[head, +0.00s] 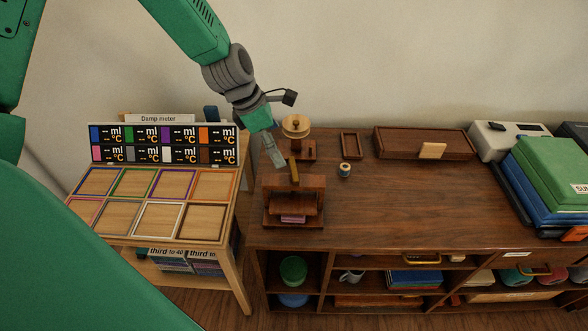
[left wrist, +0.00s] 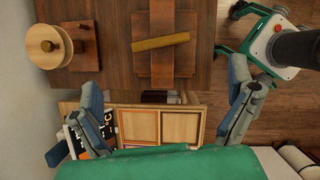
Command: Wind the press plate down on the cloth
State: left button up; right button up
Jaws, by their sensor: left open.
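The wooden press (head: 308,184) stands at the left end of the dark cabinet top; it also shows from above in the left wrist view (left wrist: 176,66). Its yellowish bar handle (head: 294,171) lies across the top, slightly slanted in the left wrist view (left wrist: 160,41). A folded pink cloth (head: 293,218) shows low in the press front. The press plate is mostly hidden by the frame. My left gripper (head: 275,157) is open and empty, above and behind the press; its spread fingers (left wrist: 165,80) appear below the handle in the wrist view. My right gripper is out of view.
A round wooden spool stand (head: 296,126) is close behind the press. A small thread spool (head: 344,170), an open tray (head: 351,146) and a long wooden box (head: 420,143) lie right. The damp meter table (head: 140,240) is left. The cabinet's middle top is clear.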

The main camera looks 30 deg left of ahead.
aim_at(292, 167)
pick_arm(q)
jog(key=x, duration=1)
jog(key=shift+d+f, duration=0.1)
jog(key=shift+f, duration=0.15)
jog(key=c, duration=1.1)
